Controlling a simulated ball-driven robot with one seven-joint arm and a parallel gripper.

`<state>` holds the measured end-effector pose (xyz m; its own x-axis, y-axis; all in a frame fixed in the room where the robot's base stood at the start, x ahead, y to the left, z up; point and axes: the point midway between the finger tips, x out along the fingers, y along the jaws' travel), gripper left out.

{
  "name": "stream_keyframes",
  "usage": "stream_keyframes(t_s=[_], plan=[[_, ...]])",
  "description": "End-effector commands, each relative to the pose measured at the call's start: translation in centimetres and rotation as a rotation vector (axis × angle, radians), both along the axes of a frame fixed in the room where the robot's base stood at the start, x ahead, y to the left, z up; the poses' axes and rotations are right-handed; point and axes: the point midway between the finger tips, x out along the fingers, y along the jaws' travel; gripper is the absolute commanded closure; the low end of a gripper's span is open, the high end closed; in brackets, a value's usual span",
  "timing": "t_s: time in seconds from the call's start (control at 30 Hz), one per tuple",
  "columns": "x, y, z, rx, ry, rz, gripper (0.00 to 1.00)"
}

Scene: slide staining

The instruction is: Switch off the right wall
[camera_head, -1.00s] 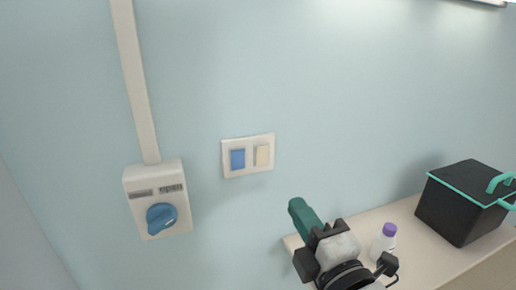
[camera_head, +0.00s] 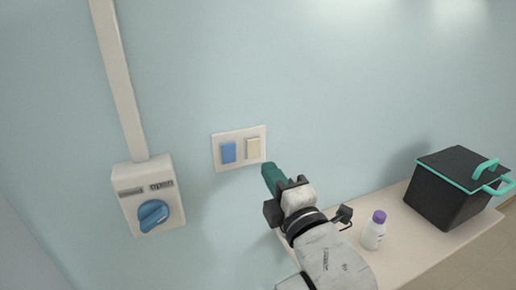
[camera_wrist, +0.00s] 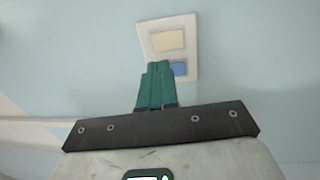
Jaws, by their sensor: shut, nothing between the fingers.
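A white switch plate (camera_head: 240,132) is on the pale blue wall, with a blue rocker (camera_head: 228,152) at left and a cream rocker (camera_head: 252,147) at right. My gripper (camera_head: 268,170) has teal fingers, shut and empty, just below and right of the cream rocker in the head view. In the wrist view the plate (camera_wrist: 146,42) is ahead of the fingertips (camera_wrist: 155,66). There the cream rocker (camera_wrist: 169,40) shows fully, and the fingers partly hide the blue rocker (camera_wrist: 180,69). Whether the fingertips touch the plate cannot be told.
A white wall box (camera_head: 130,205) with a blue knob (camera_head: 153,215) and a conduit (camera_head: 120,80) is at left. A counter (camera_head: 390,245) at lower right bears a purple-capped bottle (camera_head: 373,232) and a black box (camera_head: 448,190) with teal trim. The wall around the plate is clear.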

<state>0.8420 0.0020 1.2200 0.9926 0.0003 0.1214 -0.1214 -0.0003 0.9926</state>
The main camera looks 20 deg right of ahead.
Motion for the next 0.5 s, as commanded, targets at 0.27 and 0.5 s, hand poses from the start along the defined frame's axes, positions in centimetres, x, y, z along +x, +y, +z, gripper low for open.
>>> stream_keyframes(t_s=[0.27,0.5], plan=[[5.0,0.0,0.9,-0.001,0.0,-0.001,1.0],[7.0,0.0,0.9,0.0,0.001,0.0,1.0]])
